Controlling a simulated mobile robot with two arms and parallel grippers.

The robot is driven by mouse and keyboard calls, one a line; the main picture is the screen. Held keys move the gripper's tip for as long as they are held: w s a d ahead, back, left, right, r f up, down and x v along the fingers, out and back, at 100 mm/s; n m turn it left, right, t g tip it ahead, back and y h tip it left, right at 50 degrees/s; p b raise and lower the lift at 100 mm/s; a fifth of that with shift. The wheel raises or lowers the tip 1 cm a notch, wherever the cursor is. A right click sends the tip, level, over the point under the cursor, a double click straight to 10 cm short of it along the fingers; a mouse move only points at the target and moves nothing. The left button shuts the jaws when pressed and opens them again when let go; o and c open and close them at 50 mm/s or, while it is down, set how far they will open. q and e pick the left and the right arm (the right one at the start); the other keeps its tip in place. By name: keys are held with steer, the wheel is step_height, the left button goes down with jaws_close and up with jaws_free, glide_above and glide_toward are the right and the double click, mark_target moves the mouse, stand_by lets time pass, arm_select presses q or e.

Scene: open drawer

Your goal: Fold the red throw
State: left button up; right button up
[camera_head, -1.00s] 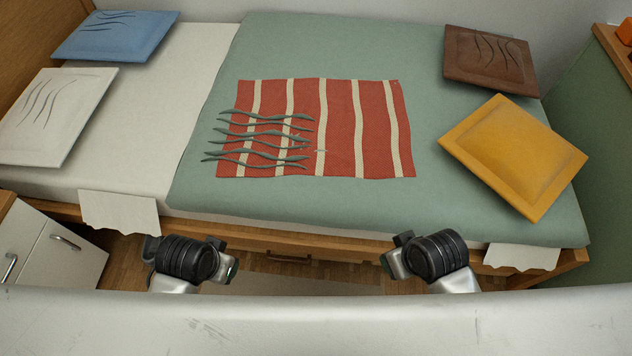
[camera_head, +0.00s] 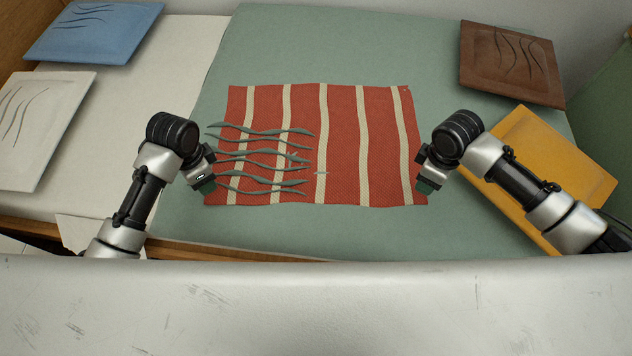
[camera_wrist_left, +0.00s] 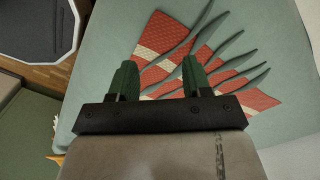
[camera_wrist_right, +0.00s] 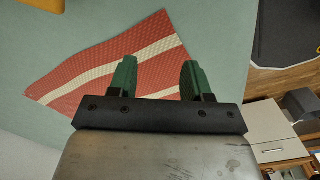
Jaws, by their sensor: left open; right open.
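The red throw (camera_head: 341,150) with cream stripes lies flat and spread out on the green bed cover. Several wavy grey-green strips show over its left part. My left gripper (camera_head: 207,187) is at the throw's near left corner. In the left wrist view its two green fingers (camera_wrist_left: 158,78) are apart, with the throw (camera_wrist_left: 165,38) beyond them. My right gripper (camera_head: 428,186) is at the near right corner. In the right wrist view its green fingers (camera_wrist_right: 157,78) are apart, with a corner of the throw (camera_wrist_right: 150,42) just beyond. I cannot tell whether either gripper touches the cloth.
A yellow cushion (camera_head: 525,135) lies right of the throw, partly behind my right arm. A brown cushion (camera_head: 512,64) is at the back right. Blue (camera_head: 92,31) and white (camera_head: 38,125) cushions lie at the left. The green cover (camera_head: 330,50) is clear behind the throw.

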mark_target(214, 198)
arm_select(q)
steer(key=shift+s+f, duration=0.2)
steer(key=shift+f, duration=3.7)
arm_select(e)
steer(key=shift+s+f, duration=0.2)
steer(key=shift+f, duration=3.65)
arm_select(q)
steer(key=shift+f, duration=0.15)
arm_select(e)
steer(key=shift+f, duration=0.15)
arm_select(q)
jaws_close()
arm_select(e)
jaws_close()
steer(key=shift+d, duration=0.1)
